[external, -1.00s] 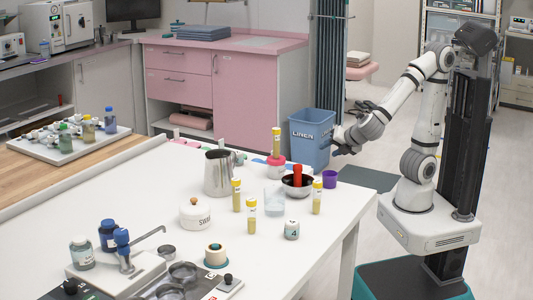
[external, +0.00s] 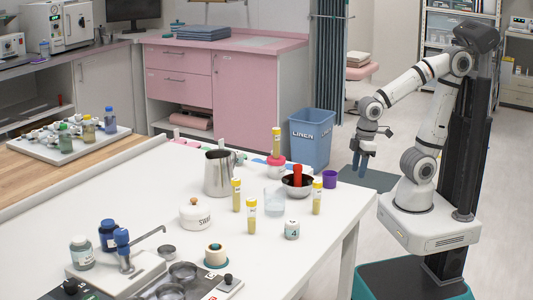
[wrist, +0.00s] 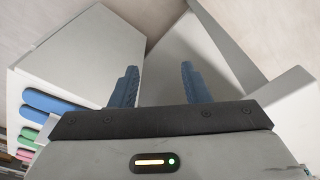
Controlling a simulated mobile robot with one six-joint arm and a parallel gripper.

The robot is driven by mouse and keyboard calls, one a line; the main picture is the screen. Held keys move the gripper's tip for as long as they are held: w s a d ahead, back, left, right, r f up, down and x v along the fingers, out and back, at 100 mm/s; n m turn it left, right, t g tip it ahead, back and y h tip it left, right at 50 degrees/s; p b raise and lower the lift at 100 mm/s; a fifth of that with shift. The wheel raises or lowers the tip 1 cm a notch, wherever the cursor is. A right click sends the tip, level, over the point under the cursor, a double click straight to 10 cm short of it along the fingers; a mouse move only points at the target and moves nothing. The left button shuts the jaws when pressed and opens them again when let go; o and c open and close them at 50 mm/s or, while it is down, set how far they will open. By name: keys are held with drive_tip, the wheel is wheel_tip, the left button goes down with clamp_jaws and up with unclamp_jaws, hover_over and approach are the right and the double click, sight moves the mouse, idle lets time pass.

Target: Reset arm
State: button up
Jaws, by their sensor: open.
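My gripper (external: 360,164) hangs from my raised arm beyond the right end of the white table (external: 330,225), with its blue fingers pointing down. It is clear of the table and holds nothing. In the wrist view the two blue fingers of my gripper (wrist: 158,84) stand apart with an empty gap between them. Pale flat surfaces and a light floor lie behind the fingers there.
The blue linen bin (external: 311,140) stands on the floor left of my gripper. A purple cup (external: 330,179), a dark bowl (external: 298,187), a metal jug (external: 219,173) and several yellow-capped tubes stand on the table. Open floor lies right of the table.

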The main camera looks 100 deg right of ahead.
wheel_tip(320, 180, up, 20)
drive_tip(key=t+p, duration=0.1)
drive_tip(key=p, duration=1.7)
drive_tip(key=shift+r, duration=0.2)
